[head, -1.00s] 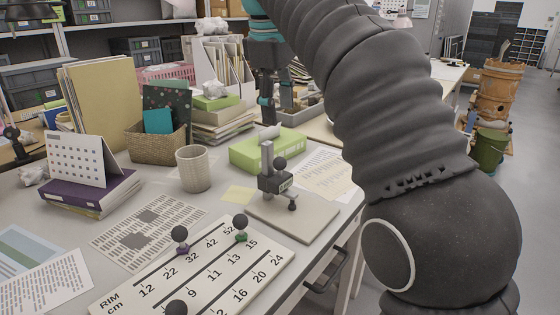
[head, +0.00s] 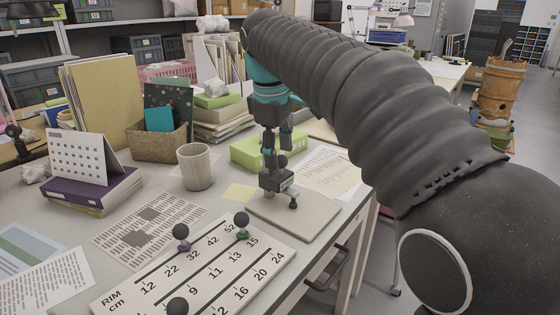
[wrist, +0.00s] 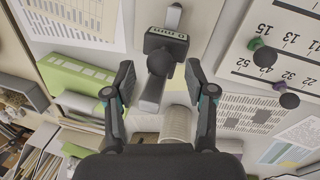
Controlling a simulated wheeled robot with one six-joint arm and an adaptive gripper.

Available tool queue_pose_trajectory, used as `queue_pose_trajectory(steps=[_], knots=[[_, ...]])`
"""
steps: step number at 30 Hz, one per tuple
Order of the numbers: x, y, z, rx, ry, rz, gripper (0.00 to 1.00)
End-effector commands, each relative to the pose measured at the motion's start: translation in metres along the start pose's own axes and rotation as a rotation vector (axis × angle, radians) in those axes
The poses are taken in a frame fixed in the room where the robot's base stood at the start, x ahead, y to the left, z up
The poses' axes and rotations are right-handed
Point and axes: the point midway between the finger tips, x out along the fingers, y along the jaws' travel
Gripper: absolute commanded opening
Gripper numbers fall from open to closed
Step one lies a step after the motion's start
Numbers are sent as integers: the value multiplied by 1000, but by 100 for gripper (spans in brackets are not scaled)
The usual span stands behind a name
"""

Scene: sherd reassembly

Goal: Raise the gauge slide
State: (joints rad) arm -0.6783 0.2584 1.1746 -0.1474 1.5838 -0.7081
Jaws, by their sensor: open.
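The gauge stands on a pale base plate (head: 318,222) on the table. Its dark slide (head: 276,181) bears a small readout and a round black knob (head: 282,160), and sits low on an upright grey post. In the wrist view the slide (wrist: 166,42) and knob (wrist: 161,63) show from above, with the post running past them. My gripper (head: 277,148) is right above the slide and hides much of the post in the head view. In the wrist view my gripper (wrist: 160,82) is open, its fingers on either side of the post and knob with gaps visible.
A rim chart board (head: 215,268) with several black-knobbed pegs lies in front. A green box (head: 245,152) is close behind the gauge, and a woven-look cup (head: 195,167) stands to the left. Printed sheets (head: 330,172) lie behind the plate, whose right side is near the table edge.

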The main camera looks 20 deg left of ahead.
Motion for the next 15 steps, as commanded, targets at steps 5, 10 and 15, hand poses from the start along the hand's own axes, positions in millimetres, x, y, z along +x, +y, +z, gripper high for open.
queue_pose_trajectory(steps=[5, 10, 15], knots=[[21, 0, 0, 0, -1, -1, 55], [30, 0, 0, 0, 0, 0, 55], [31, 0, 0, 0, 1, 1, 55]])
